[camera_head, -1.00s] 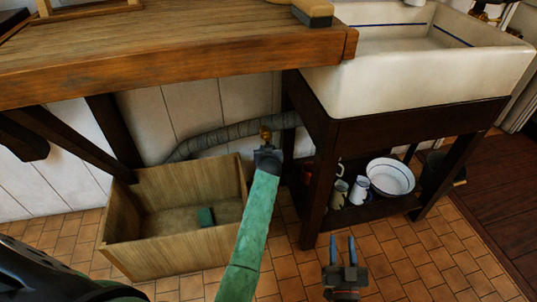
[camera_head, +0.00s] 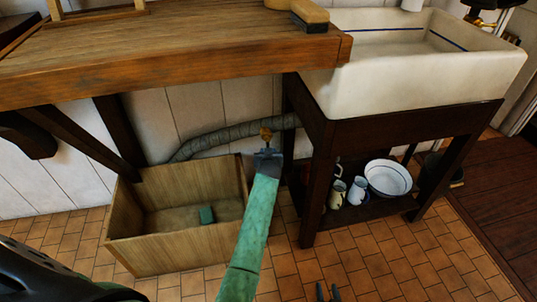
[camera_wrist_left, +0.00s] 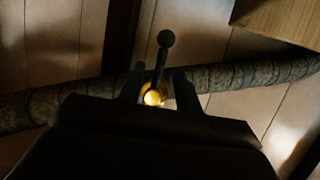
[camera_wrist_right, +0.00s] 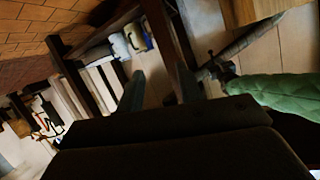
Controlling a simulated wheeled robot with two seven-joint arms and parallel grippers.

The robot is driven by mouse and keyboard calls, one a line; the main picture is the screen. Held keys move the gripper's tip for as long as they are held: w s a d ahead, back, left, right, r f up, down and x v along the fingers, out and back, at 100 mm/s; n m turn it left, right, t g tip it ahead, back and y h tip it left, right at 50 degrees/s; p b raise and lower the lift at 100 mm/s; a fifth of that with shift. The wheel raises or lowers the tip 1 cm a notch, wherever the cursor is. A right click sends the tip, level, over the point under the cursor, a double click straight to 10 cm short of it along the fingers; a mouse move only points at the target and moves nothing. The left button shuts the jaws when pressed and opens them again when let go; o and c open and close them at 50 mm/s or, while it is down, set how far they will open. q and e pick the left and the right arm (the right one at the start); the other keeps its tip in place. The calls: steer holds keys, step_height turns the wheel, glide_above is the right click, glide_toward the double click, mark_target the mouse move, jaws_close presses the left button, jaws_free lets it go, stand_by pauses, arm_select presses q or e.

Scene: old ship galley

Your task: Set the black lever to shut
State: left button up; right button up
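The black lever (camera_wrist_left: 162,58) has a ball end and stands up in the left wrist view, pointing crosswise to the pipe. It rises from a brass valve (camera_wrist_left: 153,97), which also shows in the head view (camera_head: 265,134). My left gripper (camera_wrist_left: 159,82) is open, with one finger on each side of the lever's lower part. I cannot tell whether either finger touches it. In the head view my left gripper (camera_head: 268,157) hides the lever. My right gripper (camera_head: 328,291) is open and empty at the bottom edge, low over the tiles.
A grey wrapped pipe (camera_head: 225,137) runs along the wall under the wooden counter (camera_head: 170,60). A wooden crate (camera_head: 175,257) stands below on the left. The white sink (camera_head: 400,75) stands on a dark frame, with mugs and a bowl (camera_head: 388,178) on its shelf.

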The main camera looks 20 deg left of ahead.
steer(key=f, duration=0.1)
steer(key=s+f, duration=0.1)
steer(key=s+f+g, duration=0.1)
steer(key=shift+s+d, duration=0.1)
steer(key=shift+d, duration=0.2)
